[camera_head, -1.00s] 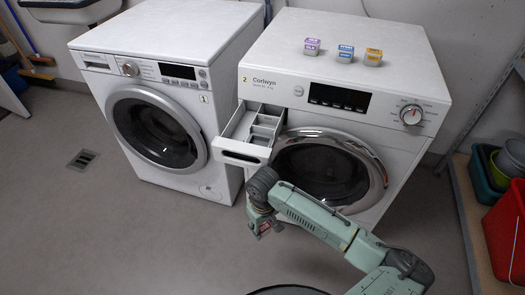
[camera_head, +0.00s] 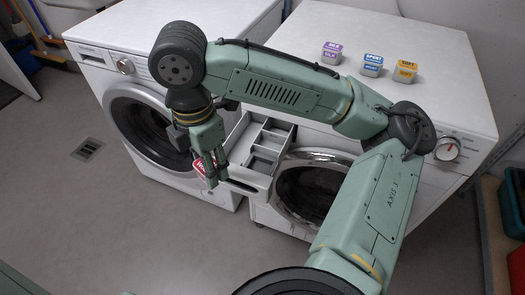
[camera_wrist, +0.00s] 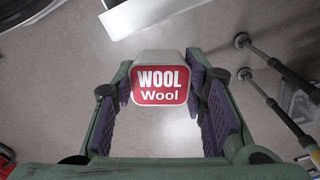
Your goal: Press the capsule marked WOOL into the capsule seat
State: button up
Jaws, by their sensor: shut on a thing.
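The WOOL capsule (camera_wrist: 161,97), white with a red face marked "WOOL Wool", sits between the purple pads of my gripper (camera_wrist: 160,82) in the wrist view. My gripper (camera_head: 210,172) is shut on it. In the head view the capsule (camera_head: 200,168) shows as a small red and white patch, partly hidden by the fingers. They are just left of the open detergent drawer (camera_head: 252,180) of the right washer and look higher than its front. The drawer has several compartments. I cannot make out which part is the capsule seat; my arm hides the drawer's back left.
Purple (camera_head: 332,53), blue (camera_head: 372,65) and orange (camera_head: 405,71) capsules stand on top of the right washer (camera_head: 455,60). The left washer (camera_head: 100,60) stands close behind my gripper. Shelving with bins (camera_head: 512,205) is at the right.

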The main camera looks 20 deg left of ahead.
jog(key=shift+w+d+f+p, duration=0.25)
jog(key=shift+w+d+f, duration=0.75)
jog(key=shift+w, duration=0.7)
jog(key=shift+w+d+f+p, duration=0.25)
jog(key=shift+w+d+f, duration=0.3)
jog(key=shift+w+d, duration=1)
jog(key=shift+w+d+f+p, duration=0.25)
jog(key=shift+w+d+f, duration=0.65)
jog(key=shift+w, duration=1)
jog(key=shift+f, duration=0.45)
jog(key=o, duration=0.8)
jog(key=shift+r, duration=0.1)
